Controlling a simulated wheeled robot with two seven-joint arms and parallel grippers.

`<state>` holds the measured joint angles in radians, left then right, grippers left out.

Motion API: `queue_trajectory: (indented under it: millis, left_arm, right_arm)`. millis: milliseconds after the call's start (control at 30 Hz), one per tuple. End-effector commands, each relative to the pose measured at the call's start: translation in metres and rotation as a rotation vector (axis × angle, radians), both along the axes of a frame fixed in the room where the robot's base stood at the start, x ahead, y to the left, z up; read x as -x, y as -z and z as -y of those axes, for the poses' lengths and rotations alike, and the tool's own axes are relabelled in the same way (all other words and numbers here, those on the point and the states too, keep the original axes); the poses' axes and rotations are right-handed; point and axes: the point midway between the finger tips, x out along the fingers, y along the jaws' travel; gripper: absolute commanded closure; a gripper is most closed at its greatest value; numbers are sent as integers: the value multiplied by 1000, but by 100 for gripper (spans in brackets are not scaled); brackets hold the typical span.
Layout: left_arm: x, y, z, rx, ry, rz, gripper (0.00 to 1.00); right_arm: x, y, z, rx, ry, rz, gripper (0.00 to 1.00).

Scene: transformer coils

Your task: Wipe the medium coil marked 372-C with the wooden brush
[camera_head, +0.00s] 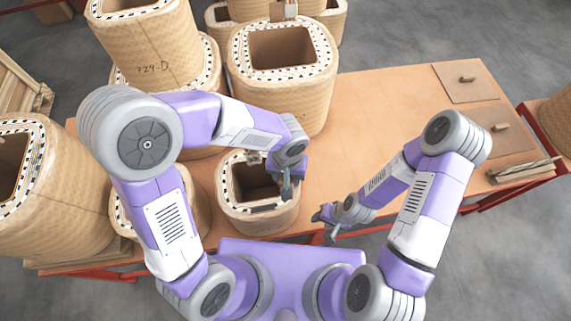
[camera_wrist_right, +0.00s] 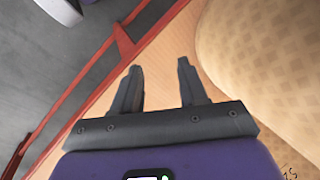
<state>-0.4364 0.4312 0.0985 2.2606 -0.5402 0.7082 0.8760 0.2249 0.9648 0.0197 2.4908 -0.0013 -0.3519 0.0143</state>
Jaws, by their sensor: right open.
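No 372-C mark is readable. A small tan coil (camera_head: 232,212) with a dashed rim and a rectangular opening stands at the table's front edge. My left gripper (camera_head: 287,192) is over its right rim; its jaws are too small to read. My right gripper (camera_head: 325,222) is right of this coil, by the table's front edge. In the right wrist view the right gripper (camera_wrist_right: 158,66) is open and empty, with a woven coil wall (camera_wrist_right: 265,65) to its right. A long wooden piece (camera_head: 525,170), possibly the brush, lies at the table's right end.
A larger coil (camera_head: 300,100) stands behind the small one. A coil marked 729-D (camera_head: 150,50) is stacked on another at left. Two boards with knobs (camera_head: 465,82) (camera_head: 503,128) lie at right. The table's (camera_head: 385,105) middle right is clear.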

Motion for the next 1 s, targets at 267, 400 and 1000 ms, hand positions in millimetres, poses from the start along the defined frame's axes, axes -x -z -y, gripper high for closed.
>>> queue_trajectory:
  millis: [267, 400, 1000]
  left_arm:
    - [0, -28, 1, -1, 3, 0, 82]
    - [0, -40, 2, -1, 4, -1, 82]
    - [0, -60, 2, -1, 8, -1, 82]
  right_arm:
    - [0, -22, 0, 0, 0, 1, 57]
    - [0, -31, 0, 0, 0, 1, 57]
    - [0, -44, 0, 0, 0, 1, 57]
